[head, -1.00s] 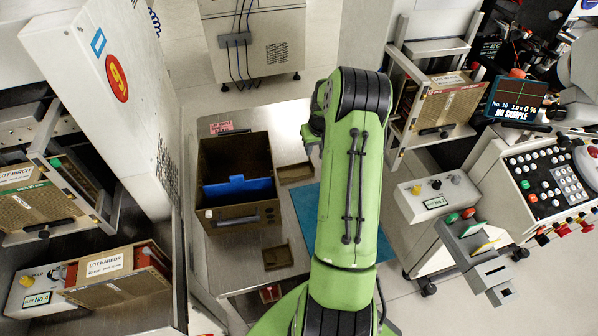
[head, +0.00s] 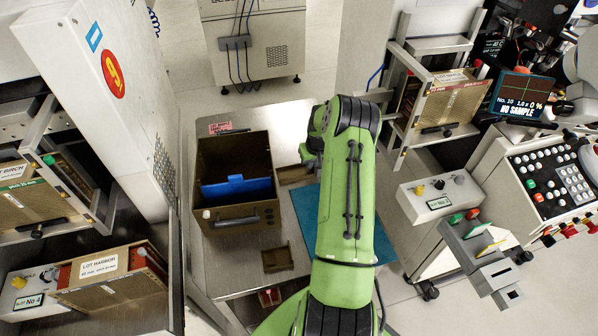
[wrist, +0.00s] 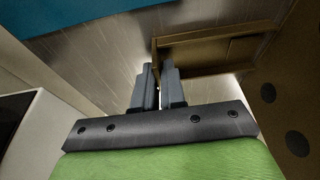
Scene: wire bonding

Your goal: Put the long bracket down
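The long bracket (head: 293,174) is a brown, tray-like piece between the brown box and my arm in the head view. In the wrist view the bracket (wrist: 205,50) extends right from my gripper (wrist: 159,75). The two grey fingers are close together, with the thin end wall of the bracket between their tips. The bracket is on or just above the steel table (head: 240,295); I cannot tell which. In the head view my green arm hides most of the fingers.
The brown box (head: 245,217) with a blue divider (head: 237,188) stands left of the bracket. A smaller brown bracket (head: 277,258) lies in front. A blue mat (head: 305,215) lies partly under my arm. A tall white cabinet (head: 110,90) stands left.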

